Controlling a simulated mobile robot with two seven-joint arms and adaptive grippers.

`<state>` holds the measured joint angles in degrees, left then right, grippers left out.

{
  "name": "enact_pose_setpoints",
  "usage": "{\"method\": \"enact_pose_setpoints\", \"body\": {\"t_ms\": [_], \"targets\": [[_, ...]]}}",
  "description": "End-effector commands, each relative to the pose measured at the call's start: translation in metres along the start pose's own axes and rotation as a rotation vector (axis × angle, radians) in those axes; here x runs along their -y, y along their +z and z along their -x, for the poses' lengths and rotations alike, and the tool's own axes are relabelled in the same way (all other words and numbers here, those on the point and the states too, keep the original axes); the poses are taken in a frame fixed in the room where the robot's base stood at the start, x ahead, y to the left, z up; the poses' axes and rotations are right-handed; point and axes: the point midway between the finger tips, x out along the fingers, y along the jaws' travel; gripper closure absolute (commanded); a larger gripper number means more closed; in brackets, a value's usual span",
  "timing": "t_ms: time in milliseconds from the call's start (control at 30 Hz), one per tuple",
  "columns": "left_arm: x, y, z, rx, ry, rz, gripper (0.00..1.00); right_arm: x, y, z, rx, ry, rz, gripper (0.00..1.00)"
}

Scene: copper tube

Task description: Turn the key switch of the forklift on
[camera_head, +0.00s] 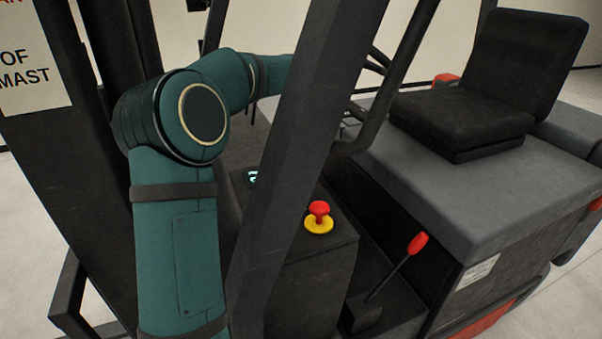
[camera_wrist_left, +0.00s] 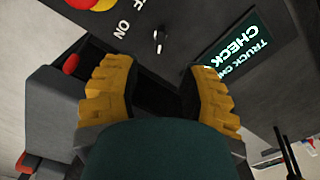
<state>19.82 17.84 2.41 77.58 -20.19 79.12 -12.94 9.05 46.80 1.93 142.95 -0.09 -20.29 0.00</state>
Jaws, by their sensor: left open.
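The key switch (camera_wrist_left: 158,41) shows in the left wrist view as a small silver key on the dark panel, near the white "ON" label (camera_wrist_left: 122,28) and a cut-off "OFF" label. I cannot tell its exact turn. My left gripper (camera_wrist_left: 158,85), with yellow ribbed fingers, is open and empty. Its fingers stand on either side of the view, below the key in the picture and apart from it. In the head view my left arm passes behind the forklift's post; the gripper and key are hidden there. My right gripper is not in view.
A lit display (camera_wrist_left: 240,47) reading "CHECK" sits right of the key. The red emergency button (camera_head: 319,209) on a yellow base is on the console. A red-knobbed lever (camera_head: 417,243), dark post (camera_head: 300,150) and seat (camera_head: 470,115) stand nearby.

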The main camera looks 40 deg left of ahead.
Motion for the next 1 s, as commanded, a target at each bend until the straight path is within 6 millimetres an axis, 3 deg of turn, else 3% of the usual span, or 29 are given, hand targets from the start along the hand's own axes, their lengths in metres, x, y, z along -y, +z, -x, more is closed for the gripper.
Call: {"method": "enact_pose_setpoints", "body": {"t_ms": [100,300,1000], "targets": [[0.000,-0.001,0.017,-0.002,-0.001,0.000,0.58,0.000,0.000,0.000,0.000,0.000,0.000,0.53],[0.000,0.000,0.028,0.001,0.000,0.000,0.58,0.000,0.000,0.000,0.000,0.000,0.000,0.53],[0.000,0.000,0.029,0.001,0.000,0.000,0.58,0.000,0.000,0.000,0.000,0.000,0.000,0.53]]}}
